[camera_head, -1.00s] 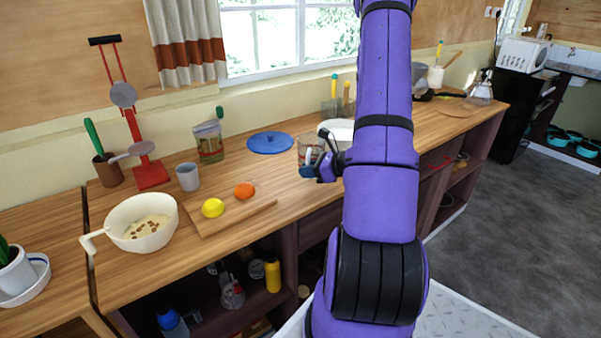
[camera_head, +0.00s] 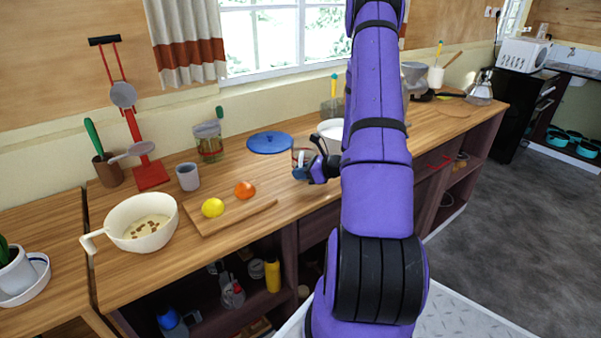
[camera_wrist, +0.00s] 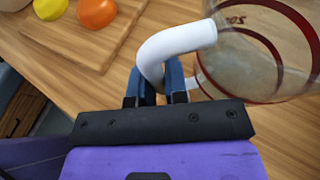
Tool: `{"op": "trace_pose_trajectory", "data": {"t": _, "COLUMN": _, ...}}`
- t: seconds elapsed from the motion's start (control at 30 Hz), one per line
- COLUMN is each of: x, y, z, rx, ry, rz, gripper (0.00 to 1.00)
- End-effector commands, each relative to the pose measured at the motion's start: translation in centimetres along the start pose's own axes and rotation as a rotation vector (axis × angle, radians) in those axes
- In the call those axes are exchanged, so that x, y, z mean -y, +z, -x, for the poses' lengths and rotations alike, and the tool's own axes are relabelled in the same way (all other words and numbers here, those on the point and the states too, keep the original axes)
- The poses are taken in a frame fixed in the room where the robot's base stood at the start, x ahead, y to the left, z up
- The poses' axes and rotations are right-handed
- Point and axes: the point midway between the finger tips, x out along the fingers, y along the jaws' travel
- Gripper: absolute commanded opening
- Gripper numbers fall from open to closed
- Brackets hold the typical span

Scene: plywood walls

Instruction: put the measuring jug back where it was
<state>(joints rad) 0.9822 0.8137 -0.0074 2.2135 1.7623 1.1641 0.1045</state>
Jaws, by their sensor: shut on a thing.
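The measuring jug (camera_wrist: 262,55) is clear glass with red rims, red markings and a white handle. In the wrist view my gripper (camera_wrist: 160,85) is shut on the white handle (camera_wrist: 175,42), and the jug is on the right. In the head view the jug (camera_head: 302,158) is small and partly hidden by my gripper (camera_head: 312,172), at the counter's front half. It looks upright there; I cannot tell whether its base touches the wooden counter (camera_head: 240,222).
A cutting board (camera_head: 235,215) with a lemon (camera_head: 213,208) and an orange (camera_head: 244,190) lies left of the jug. A blue lid (camera_head: 270,142) lies behind it. A white bowl (camera_head: 331,130) is close behind my arm. A grey cup (camera_head: 188,177) and glass jar (camera_head: 208,142) stand further left.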

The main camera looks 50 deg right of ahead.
Motion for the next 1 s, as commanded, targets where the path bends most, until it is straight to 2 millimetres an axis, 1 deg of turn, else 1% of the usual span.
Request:
{"op": "trace_pose_trajectory", "data": {"t": 0.1, "x": 0.0, "y": -0.2, "z": -0.1, "rx": 0.000, "ry": 0.000, "rz": -0.001, "gripper": 0.00}}
{"op": "trace_pose_trajectory", "data": {"t": 0.13, "x": 0.0, "y": -0.2, "z": -0.1, "rx": 0.000, "ry": 0.000, "rz": -0.001, "gripper": 0.16}}
{"op": "trace_pose_trajectory", "data": {"t": 0.23, "x": 0.0, "y": -0.2, "z": -0.1, "rx": 0.000, "ry": 0.000, "rz": 0.000, "gripper": 0.39}}
{"op": "trace_pose_trajectory", "data": {"t": 0.57, "x": 0.0, "y": 0.0, "z": 0.0, "rx": 0.000, "ry": 0.000, "rz": 0.001, "gripper": 0.40}}
{"op": "trace_pose_trajectory", "data": {"t": 0.63, "x": 0.0, "y": 0.0, "z": 0.5, "rx": -0.001, "ry": -0.002, "rz": 0.000, "gripper": 0.40}}
{"op": "trace_pose_trajectory", "data": {"t": 0.77, "x": 0.1, "y": 0.0, "z": 2.4, "rx": -0.001, "ry": -0.004, "rz": 0.001, "gripper": 0.40}}
{"op": "trace_pose_trajectory", "data": {"t": 1.0, "x": 0.1, "y": 0.0, "z": 7.2, "rx": -0.001, "ry": -0.003, "rz": 0.000, "gripper": 0.40}}
